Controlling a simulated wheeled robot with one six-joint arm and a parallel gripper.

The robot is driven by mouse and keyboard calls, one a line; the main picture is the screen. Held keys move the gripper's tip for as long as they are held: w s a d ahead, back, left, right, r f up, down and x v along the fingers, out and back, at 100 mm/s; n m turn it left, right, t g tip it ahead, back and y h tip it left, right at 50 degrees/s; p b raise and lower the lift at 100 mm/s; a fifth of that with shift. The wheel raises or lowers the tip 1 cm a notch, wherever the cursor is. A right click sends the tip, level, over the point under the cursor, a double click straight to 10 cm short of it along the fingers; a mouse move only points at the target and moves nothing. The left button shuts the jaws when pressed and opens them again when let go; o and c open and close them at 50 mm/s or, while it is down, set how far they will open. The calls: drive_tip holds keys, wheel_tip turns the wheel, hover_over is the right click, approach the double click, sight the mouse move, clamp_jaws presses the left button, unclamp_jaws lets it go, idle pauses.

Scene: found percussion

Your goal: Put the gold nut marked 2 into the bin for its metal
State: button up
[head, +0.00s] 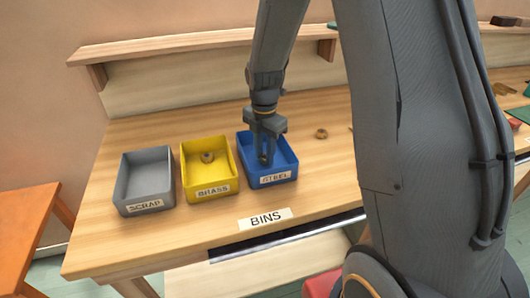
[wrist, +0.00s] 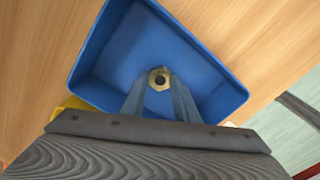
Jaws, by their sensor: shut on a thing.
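My gripper (head: 264,158) is shut on a gold nut (wrist: 160,78), seen between the fingertips in the wrist view. No mark can be read on it. The gripper is inside or just above the blue bin (head: 284,145) labelled STEEL, and the nut is hidden in the head view. The blue bin's inside also fills much of the wrist view (wrist: 120,45); no other thing shows in it. The yellow bin (head: 223,168) labelled BRASS stands to the left with one gold-brown nut (head: 207,157) inside. Another such nut (head: 321,133) lies on the table right of the blue bin.
The grey bin (head: 146,207), labelled SCRAP, is empty at the left of the row. A BINS sign (head: 265,219) is at the front of the wooden table (head: 118,128). A shelf (head: 200,41) runs along the back. My arm hides part of the right side.

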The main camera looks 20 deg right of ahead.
sight(264, 157)
drive_tip(key=o, duration=1.1)
drive_tip(key=shift+f, duration=0.1)
wheel_tip(264, 157, up, 12)
drive_tip(key=b, duration=0.3)
